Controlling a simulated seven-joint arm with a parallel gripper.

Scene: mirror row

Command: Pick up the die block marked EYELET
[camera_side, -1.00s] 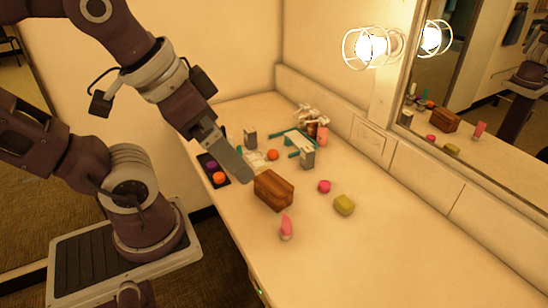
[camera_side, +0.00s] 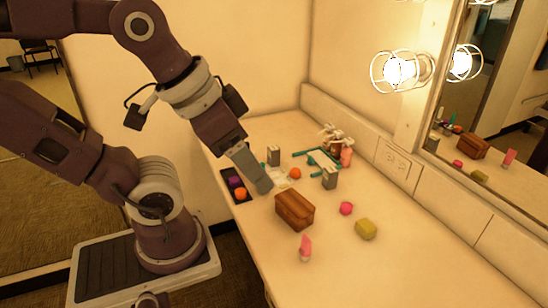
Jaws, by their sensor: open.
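Two small grey upright blocks stand on the counter. One grey block (camera_side: 273,155) is at the back left, and the other grey block (camera_side: 330,177) is further right, beside a teal frame (camera_side: 318,158). Any markings are too small to read, so I cannot tell which one, if either, says EYELET. My gripper (camera_side: 260,183) points down and right above the counter, left of and behind a brown wooden box (camera_side: 294,210). It is open, with nothing visible in it, and is apart from both blocks.
A dark tray (camera_side: 243,200) with purple and orange balls lies left of the gripper. The front counter is clear. A mirror (camera_side: 500,120) bounds the right.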

